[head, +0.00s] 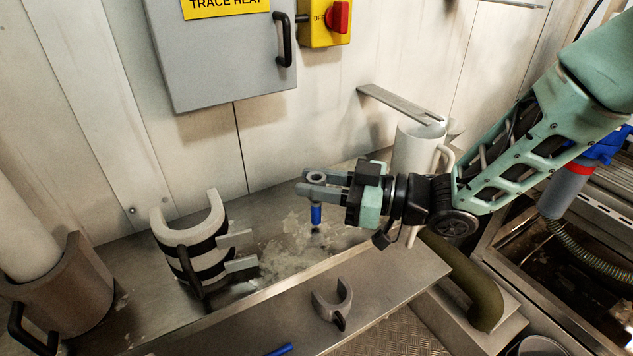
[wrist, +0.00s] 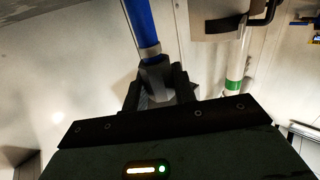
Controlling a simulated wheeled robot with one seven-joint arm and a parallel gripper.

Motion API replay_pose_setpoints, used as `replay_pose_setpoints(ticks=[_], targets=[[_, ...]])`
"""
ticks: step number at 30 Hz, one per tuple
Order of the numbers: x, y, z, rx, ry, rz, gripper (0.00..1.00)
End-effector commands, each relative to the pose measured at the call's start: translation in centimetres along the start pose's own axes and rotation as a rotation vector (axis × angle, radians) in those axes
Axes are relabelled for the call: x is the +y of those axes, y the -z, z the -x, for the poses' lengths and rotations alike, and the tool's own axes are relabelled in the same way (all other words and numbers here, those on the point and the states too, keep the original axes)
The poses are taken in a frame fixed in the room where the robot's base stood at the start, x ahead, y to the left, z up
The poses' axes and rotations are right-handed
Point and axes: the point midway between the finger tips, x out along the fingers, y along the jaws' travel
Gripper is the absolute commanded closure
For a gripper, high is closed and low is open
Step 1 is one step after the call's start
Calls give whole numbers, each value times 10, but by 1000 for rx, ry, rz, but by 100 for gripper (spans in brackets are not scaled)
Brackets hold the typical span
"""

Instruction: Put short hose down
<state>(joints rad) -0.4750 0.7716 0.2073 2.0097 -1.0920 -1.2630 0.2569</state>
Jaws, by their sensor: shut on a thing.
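My gripper (head: 312,184) reaches in from the right, level above the steel bench. It is shut on the short hose (head: 316,215), a short blue piece with a grey collar at its top. The hose hangs roughly upright below the fingers, and its lower end appears to be just above the bench surface; whether it touches I cannot tell. In the wrist view the hose (wrist: 140,28) shows as a blue tube running into a grey fitting between the two dark fingers. The fingers hide part of the fitting.
A grey half-round clamp with black bands (head: 188,240) stands left on the bench (head: 120,285). A white jug-like container (head: 413,150) stands behind my wrist. A small grey clip (head: 331,300) lies on the front ledge. A grey cabinet (head: 225,55) hangs above. Pale residue covers the middle.

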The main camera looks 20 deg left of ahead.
Motion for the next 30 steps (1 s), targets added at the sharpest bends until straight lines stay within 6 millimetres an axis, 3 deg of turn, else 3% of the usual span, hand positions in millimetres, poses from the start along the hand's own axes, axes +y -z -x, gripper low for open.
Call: replay_pose_setpoints(ticks=[11, 12, 13, 14, 24, 30], targets=[[0, -5, 0, 1, 0, 2, 100], [0, -4, 0, 1, 0, 2, 62], [0, -4, 0, 1, 0, 2, 54], [0, -4, 0, 1, 0, 2, 51], [0, 2, 0, 1, 0, 2, 51], [2, -2, 31, -1, -5, 2, 51]])
